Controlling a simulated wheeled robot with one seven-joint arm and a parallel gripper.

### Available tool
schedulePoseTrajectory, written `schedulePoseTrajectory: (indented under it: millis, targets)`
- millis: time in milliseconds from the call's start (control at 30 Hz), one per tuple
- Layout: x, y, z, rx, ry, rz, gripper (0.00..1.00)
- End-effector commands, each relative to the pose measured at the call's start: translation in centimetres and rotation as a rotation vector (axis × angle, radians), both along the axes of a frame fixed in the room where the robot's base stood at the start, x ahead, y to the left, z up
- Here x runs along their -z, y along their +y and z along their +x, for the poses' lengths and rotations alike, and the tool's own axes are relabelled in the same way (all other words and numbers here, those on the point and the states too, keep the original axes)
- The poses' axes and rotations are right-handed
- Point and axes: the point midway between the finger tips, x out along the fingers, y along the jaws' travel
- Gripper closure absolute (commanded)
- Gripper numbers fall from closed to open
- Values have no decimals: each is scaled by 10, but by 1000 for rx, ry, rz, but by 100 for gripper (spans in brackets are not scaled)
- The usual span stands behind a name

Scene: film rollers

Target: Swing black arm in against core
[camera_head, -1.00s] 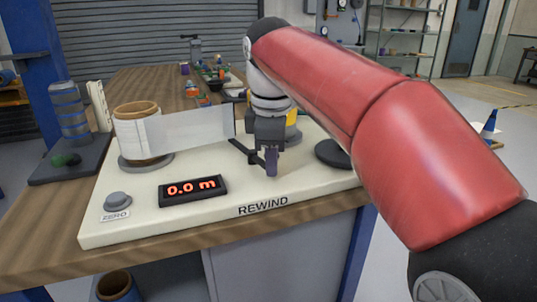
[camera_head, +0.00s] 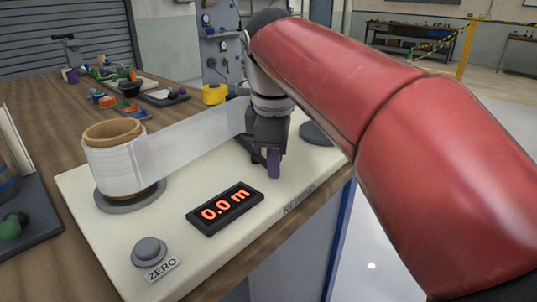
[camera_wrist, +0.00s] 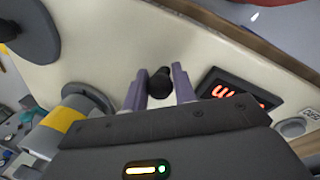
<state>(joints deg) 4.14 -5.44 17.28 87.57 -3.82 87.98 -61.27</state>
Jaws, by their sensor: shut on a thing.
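My gripper (camera_head: 273,168) points down over the cream rewind base, with purple fingers. In the wrist view the fingers (camera_wrist: 159,90) are shut on a round black knob (camera_wrist: 160,76). The core (camera_wrist: 62,122), a grey cylinder with a yellow band, stands apart from the knob at the left of the wrist view. My arm hides it in the head view. A translucent film strip (camera_head: 195,140) runs from the wound roll (camera_head: 115,165) toward the space behind my gripper.
The display (camera_head: 225,207) reads 0.0 m, with a grey ZERO button (camera_head: 149,250) in front. A dark disc (camera_head: 318,133) lies on the base at right, partly behind my arm. A dark stand (camera_head: 28,220) is at far left. Small coloured items lie on the bench behind.

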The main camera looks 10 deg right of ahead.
Motion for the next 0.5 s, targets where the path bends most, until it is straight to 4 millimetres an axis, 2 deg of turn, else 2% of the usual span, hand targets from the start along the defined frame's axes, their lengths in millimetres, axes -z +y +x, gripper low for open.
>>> schedulePoseTrajectory:
  millis: [400,433,500]
  targets:
    - [0,3,-1,-3,0,7,100]
    - [0,3,-1,-3,0,8,72]
    - [0,3,-1,-3,0,7,63]
